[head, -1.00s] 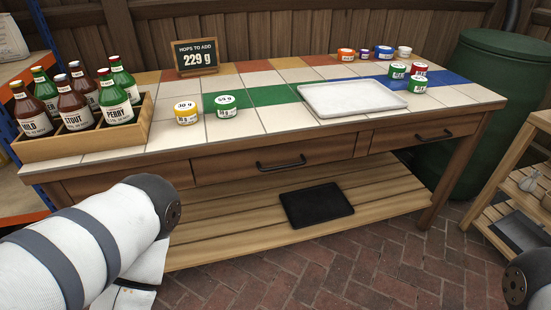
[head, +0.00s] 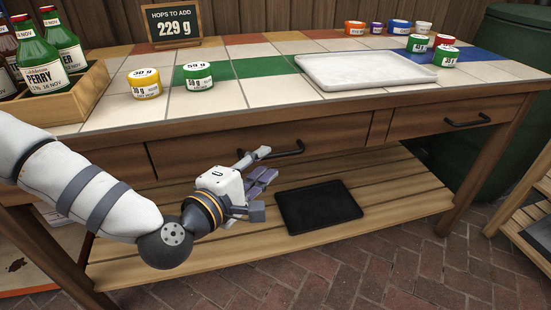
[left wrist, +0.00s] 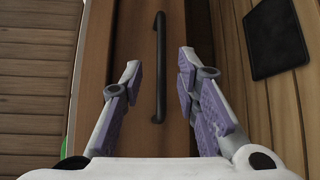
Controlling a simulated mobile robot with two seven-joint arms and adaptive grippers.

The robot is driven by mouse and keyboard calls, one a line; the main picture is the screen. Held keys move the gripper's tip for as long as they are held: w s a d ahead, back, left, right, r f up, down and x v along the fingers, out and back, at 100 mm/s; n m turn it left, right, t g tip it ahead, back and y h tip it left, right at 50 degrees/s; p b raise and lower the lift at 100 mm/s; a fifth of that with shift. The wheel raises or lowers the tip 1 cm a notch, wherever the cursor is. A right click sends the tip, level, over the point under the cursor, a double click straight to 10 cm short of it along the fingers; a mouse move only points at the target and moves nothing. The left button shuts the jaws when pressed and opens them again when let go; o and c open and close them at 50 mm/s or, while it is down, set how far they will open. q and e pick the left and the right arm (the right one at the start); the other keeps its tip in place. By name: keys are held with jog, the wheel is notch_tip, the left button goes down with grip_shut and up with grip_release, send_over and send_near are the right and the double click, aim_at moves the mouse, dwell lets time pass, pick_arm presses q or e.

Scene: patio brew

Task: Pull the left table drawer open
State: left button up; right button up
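The drawer front (head: 215,155) with a dark bar handle (head: 285,150) is the leftmost one whose handle shows; it looks shut, flush with the table. My left gripper (head: 266,166) is open and empty in front of this handle, from below and to the left. In the left wrist view the black handle (left wrist: 159,70) runs lengthwise between the two spread fingers (left wrist: 160,62), and the drawer's wood (left wrist: 178,20) lies behind it. I cannot tell whether the fingers touch the handle. My right gripper is out of view.
A second drawer with a handle (head: 467,120) is at the right. A white tray (head: 365,70), bottle crate (head: 85,95), small tubs and a sign (head: 174,27) stand on top. A dark mat (head: 318,205) lies on the lower shelf. Brick floor in front is clear.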

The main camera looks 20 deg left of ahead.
aim_at(272, 157)
pick_arm(q)
jog(key=x, duration=0.5)
jog(key=shift+b, duration=0.35)
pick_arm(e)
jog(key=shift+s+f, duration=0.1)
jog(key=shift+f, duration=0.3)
pick_arm(q)
jog(key=shift+c, duration=0.6)
grip_shut()
jog(key=shift+s, duration=0.1)
